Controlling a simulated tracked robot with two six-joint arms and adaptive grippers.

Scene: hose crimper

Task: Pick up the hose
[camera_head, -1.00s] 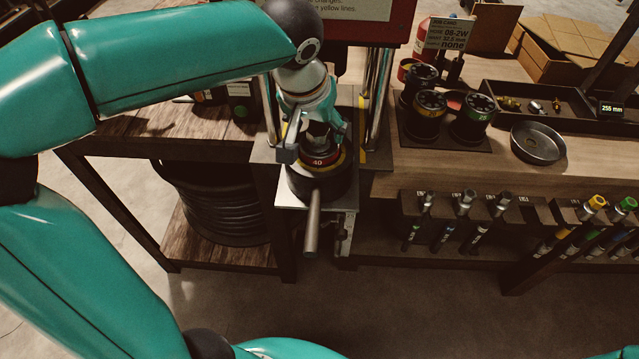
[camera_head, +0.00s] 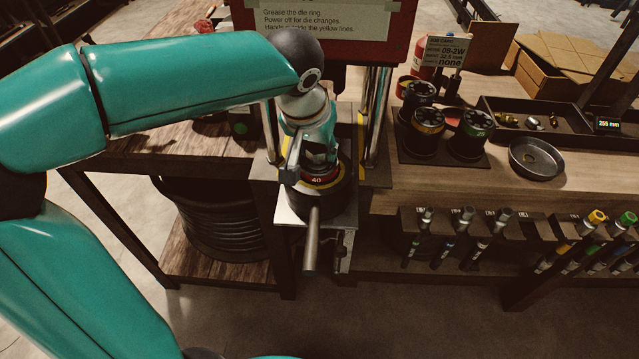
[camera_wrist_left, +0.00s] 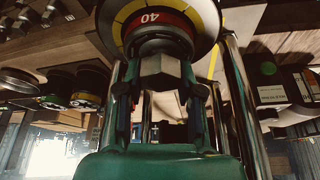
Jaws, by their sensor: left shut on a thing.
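My left gripper (camera_head: 316,166) points down over the crimper's round die (camera_head: 318,200), whose red and yellow ring is marked 40. In the left wrist view, my left gripper (camera_wrist_left: 163,85) is shut on a grey hex metal fitting (camera_wrist_left: 160,70), which appears to be the end of the hose. The fitting is at the centre of the die ring (camera_wrist_left: 160,14). The rest of this hose is hidden by the die and my gripper. I cannot tell whether it is clear of the die. My right gripper is not in view.
Steel posts (camera_head: 376,115) stand close beside my gripper, and a metal handle (camera_head: 312,240) sticks out in front. Die sets (camera_head: 427,130), a round pan (camera_head: 536,158) and a parts tray (camera_head: 520,105) are on the bench. Several short hoses hang in a rack (camera_head: 445,238). A black coil (camera_head: 215,220) is on the lower shelf.

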